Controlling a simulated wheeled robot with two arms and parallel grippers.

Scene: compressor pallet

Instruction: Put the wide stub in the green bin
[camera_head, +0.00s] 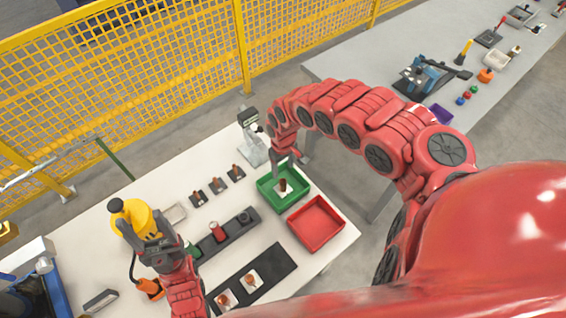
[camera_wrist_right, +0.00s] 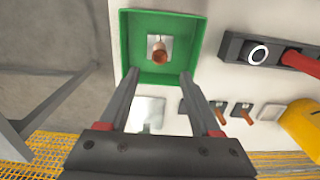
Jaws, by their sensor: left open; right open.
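A copper stub on a pale square plate (camera_head: 283,186) is inside the green bin (camera_head: 296,205). It also shows in the right wrist view (camera_wrist_right: 160,55), upright on the floor of the bin (camera_wrist_right: 194,30). I take it to be the wide stub. My right gripper (camera_head: 284,163) is open just above the bin's far side. In its wrist view the fingertips (camera_wrist_right: 160,76) are apart, with nothing between them, and the stub is beyond them. My left gripper (camera_head: 127,226) is by a yellow rounded thing (camera_head: 143,217); its fingertips are hard to make out.
A red bin (camera_head: 317,223) stands beside the green one. Several dark-plated stubs (camera_head: 215,185) stand in a row. Two pale-plated stubs sit on a black mat (camera_head: 273,262). A dark holder (camera_head: 228,231) lies mid-table. A grey stand (camera_head: 252,145) is behind the green bin.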

